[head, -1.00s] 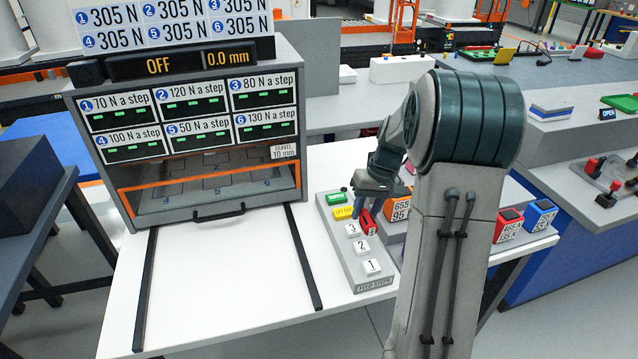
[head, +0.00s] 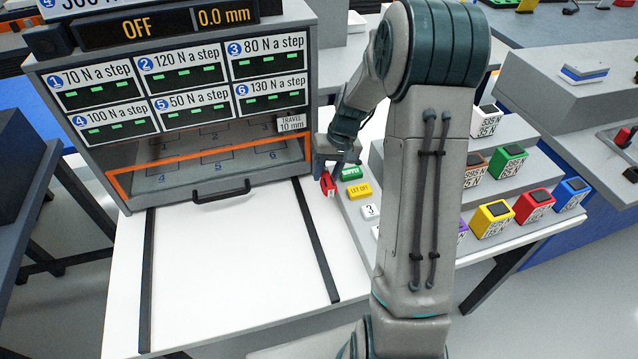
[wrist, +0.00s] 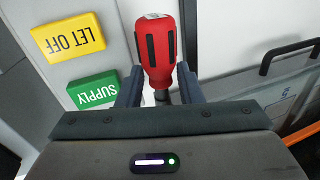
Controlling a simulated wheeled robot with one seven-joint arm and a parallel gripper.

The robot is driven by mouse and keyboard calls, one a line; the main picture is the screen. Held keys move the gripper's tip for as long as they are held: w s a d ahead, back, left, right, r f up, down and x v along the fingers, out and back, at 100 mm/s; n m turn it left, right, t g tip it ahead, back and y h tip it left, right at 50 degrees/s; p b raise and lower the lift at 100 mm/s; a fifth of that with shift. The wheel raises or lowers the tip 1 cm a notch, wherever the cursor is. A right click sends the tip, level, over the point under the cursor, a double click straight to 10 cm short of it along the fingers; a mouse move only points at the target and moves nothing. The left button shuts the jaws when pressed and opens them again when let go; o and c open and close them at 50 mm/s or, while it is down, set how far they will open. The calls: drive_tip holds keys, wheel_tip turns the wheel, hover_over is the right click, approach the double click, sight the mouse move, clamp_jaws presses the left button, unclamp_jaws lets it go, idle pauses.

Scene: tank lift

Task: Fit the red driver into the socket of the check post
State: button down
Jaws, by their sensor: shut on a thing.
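The red driver (head: 328,184) is held at the end of my arm, by the right front corner of the grey cabinet, left of the green SUPPLY button. My gripper (head: 335,165) is shut on it. In the wrist view the driver's red handle with black grip strips (wrist: 157,48) stands between the two fingers of my gripper (wrist: 158,88). A short piece of dark shaft shows below the handle; its tip is hidden by the gripper body. I cannot make out the check post or its socket in either view.
A panel with a SUPPLY button (head: 351,173), a LET OFF button (head: 358,190) and numbered buttons lies to the right. Coloured blocks stand behind my arm. The white tabletop (head: 240,260) between the rails is clear.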

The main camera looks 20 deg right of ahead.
sight(314, 198)
drive_tip(key=a+f, duration=0.1)
drive_tip(key=a, duration=0.1)
drive_tip(key=shift+w+a+f, duration=0.2)
drive_tip(key=shift+a+f, duration=0.15)
drive_tip(key=shift+f+p, duration=0.4)
drive_tip(key=shift+f, duration=1.55)
drive_tip(key=shift+f, duration=0.1)
drive_tip(key=shift+f, duration=0.2)
drive_tip(key=c, duration=1.3)
unclamp_jaws()
drive_tip(key=shift+s, duration=0.1)
drive_tip(key=shift+r, duration=0.1)
